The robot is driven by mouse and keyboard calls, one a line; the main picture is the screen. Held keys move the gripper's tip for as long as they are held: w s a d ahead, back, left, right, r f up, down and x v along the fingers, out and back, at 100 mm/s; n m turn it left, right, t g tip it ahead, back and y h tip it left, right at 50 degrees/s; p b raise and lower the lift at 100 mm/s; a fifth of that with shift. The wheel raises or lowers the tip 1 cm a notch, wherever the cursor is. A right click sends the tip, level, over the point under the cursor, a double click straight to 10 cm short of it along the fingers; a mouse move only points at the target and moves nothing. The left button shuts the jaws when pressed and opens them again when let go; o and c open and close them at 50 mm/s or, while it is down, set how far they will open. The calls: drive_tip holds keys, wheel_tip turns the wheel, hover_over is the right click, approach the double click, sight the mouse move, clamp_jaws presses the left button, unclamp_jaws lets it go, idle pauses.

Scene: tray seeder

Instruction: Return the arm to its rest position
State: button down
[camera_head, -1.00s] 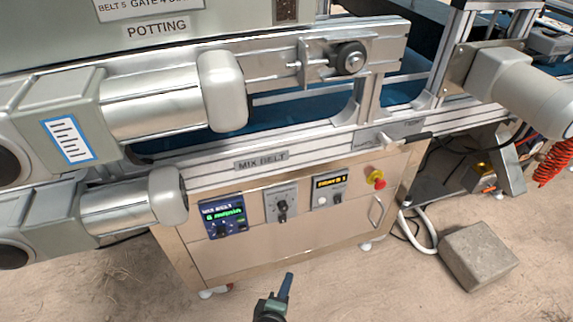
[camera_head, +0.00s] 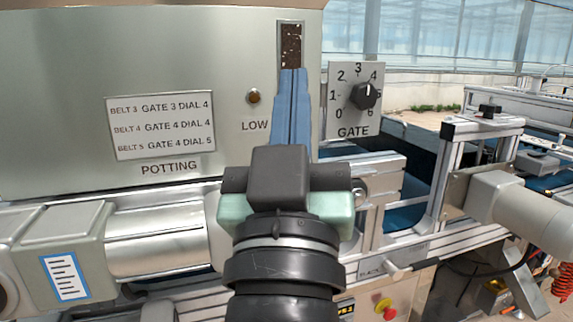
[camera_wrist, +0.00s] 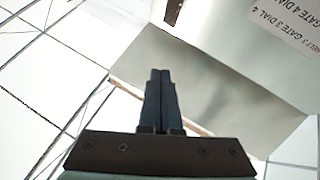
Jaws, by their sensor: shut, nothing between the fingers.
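My gripper (camera_head: 293,80) is raised in the middle of the head view, its blue fingers pointing up. The fingers are together and hold nothing. They overlap the lower part of the dark sight window (camera_head: 291,45) on the potting hopper panel (camera_head: 180,60); whether they touch it cannot be told. In the wrist view the gripper (camera_wrist: 161,75) shows two dark fingers side by side, with the hopper panel (camera_wrist: 220,85) upside down beyond them.
The gate dial (camera_head: 363,95) with its black knob is just right of the fingers. A label (camera_head: 161,126) and a LOW lamp (camera_head: 254,96) are on the panel. Motor housings (camera_head: 150,240) stick out at lower left, another (camera_head: 520,210) at right.

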drive_tip(key=s+r+t+y+p, duration=0.1)
drive_tip(key=s+r+t+p, duration=0.15)
drive_tip(key=s+r, duration=0.6)
wheel_tip(320, 180, up, 26)
drive_tip(key=w+p, duration=0.2)
drive_tip(key=p, duration=2.4)
drive_tip(key=shift+a+r+m, duration=0.2)
drive_tip(key=shift+a+m, duration=0.1)
drive_tip(key=shift+a, duration=0.05)
